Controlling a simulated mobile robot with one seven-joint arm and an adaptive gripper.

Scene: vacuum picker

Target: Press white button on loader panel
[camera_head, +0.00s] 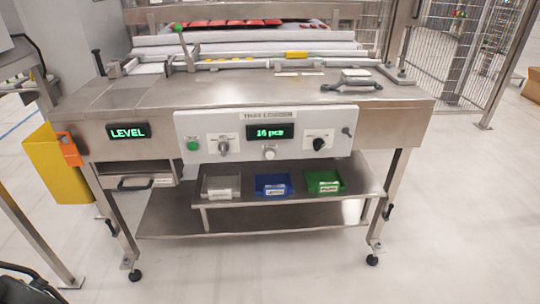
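The loader panel (290,115) is a light grey plate on the front of a steel machine table, with a label along its top edge. A round white button (269,153) sits low in its middle, just under a display (270,132) that reads "16 pcs" in green. A green button (193,145) is at the panel's left end. A grey knob (224,147) is left of the white button, and a black knob (319,144) is right of it. My gripper is not in view. Nothing covers the white button.
A shelf below the panel holds a clear bin (220,187), a blue bin (273,185) and a green bin (324,182). A "LEVEL" display (128,132) is at left, near a yellow bin (56,165). The floor (300,270) in front is clear.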

